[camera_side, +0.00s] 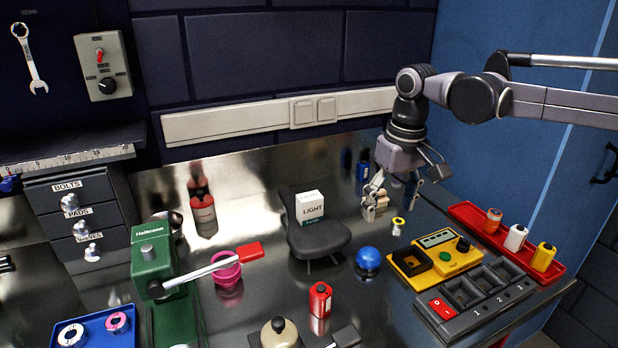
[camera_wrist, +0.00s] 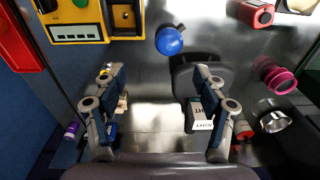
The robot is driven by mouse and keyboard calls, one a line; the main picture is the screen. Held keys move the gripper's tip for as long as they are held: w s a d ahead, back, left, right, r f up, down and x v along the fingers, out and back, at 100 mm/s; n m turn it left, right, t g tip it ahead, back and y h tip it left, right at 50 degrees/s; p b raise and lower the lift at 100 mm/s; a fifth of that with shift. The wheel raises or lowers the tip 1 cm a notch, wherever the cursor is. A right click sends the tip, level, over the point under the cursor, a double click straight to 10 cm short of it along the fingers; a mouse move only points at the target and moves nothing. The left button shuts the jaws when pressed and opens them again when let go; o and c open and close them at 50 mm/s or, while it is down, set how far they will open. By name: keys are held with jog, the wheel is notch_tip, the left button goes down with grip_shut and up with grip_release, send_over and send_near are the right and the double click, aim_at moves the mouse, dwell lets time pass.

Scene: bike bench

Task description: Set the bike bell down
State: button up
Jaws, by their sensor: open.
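The blue bike bell (camera_side: 367,260) sits on the shiny metal bench, right of the black saddle (camera_side: 318,237). In the wrist view the bell (camera_wrist: 169,42) shows as a blue dome with a small dark lever, beyond my fingertips. My gripper (camera_side: 393,188) is above the back right of the bench, behind the bell and apart from it. In the wrist view my gripper (camera_wrist: 156,78) has its two fingers wide apart with nothing held between them. A small tan object (camera_side: 381,203) stands close to the fingers in the side view.
A white light box (camera_side: 310,207) sits on the saddle. A yellow tester (camera_side: 436,255), a grey numbered tray (camera_side: 478,297) and a red tray (camera_side: 470,214) with small bottles fill the right side. A pink cup (camera_side: 227,270) and a red canister (camera_side: 320,299) stand left and front.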

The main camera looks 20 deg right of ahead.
jog(key=s+d+f+t, duration=0.2)
jog(key=s+d, duration=0.1)
jog(key=s, duration=0.2)
jog(key=s+d+f+t, duration=0.2)
jog(key=s+d, duration=0.2)
jog(key=s, duration=0.1)
jog(key=s+d+f+t, duration=0.2)
jog(key=s+d, duration=0.2)
jog(key=s, duration=0.1)
jog(key=shift+f, duration=0.3)
jog(key=shift+s+d+f, duration=0.15)
jog(key=shift+s+f, duration=0.15)
jog(key=shift+c, duration=1)
